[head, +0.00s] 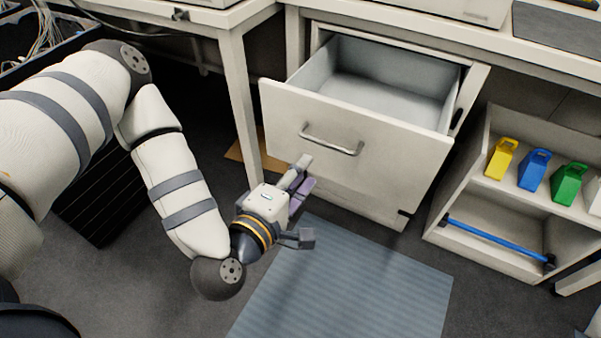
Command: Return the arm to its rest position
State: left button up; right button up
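My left arm comes in from the left, and its gripper (303,197) is low in front of the open drawer, below and left of the handle. Its fingers are spread apart, with nothing seen between them. The white drawer (290,115) is pulled out from the bench and its visible inside looks empty. Its metal bar handle (332,141) is apart from the gripper. My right gripper is not in the picture.
A blue-grey mat (345,285) lies on the floor below the gripper. A shelf unit at right holds yellow (501,158), blue (534,170) and green (568,184) holders, with a blue rod (495,241) below. A table leg (240,105) stands close behind my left arm.

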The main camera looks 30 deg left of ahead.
pick_arm(q)
jog(key=s+d+f+m+g+h+p, duration=0.1)
jog(key=s+d+f+m+g+h, duration=0.2)
jog(key=s+d+f+m+g, duration=0.35)
jog(key=s+a+f+m+g+p, duration=0.1)
jog(key=s+a+f+m+g, duration=0.2)
jog(key=s, duration=0.5)
jog(key=s+a+f+m+g+p, duration=0.1)
jog(key=s+f+m+g, duration=0.3)
jog(key=s, duration=0.4)
jog(key=s+a+m+g+y, duration=0.3)
jog(key=s+a, duration=0.4)
jog(key=s, duration=0.4)
jog(key=shift+s+a+m+g+y, duration=0.3)
jog(key=shift+s+m+g, duration=0.1)
jog(key=shift+g, duration=0.35)
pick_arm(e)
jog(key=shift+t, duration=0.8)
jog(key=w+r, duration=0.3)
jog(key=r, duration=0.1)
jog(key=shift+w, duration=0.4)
pick_arm(q)
jog(key=shift+d, duration=0.1)
